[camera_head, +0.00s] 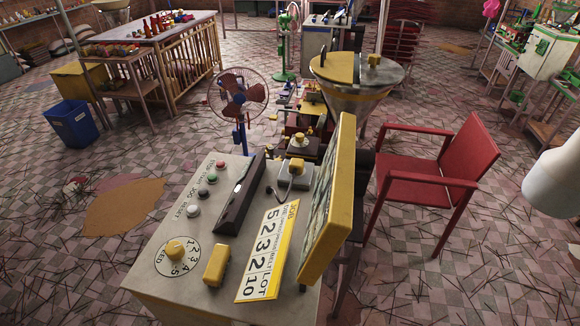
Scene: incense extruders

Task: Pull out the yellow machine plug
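A machine's grey sloped control top (160,285) stands in front of me. A small yellow plug-like piece (297,166) sits at its far edge, on a pale plate with a dark cord beside it. It looks seated in the plate, but it is too small to be sure. A yellow block (217,266) and a yellow round knob (176,249) are on the near part of the top. My gripper is not in view; only a white rounded part, probably of my arm, shows at the right edge.
A yellow-framed panel (331,205) stands upright at the top's right side, close to the plug-like piece. A dark bar (240,195) lies left of it. A red chair (432,178), a metal funnel (352,102) and a fan (239,95) stand around. Floor at left is mostly open.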

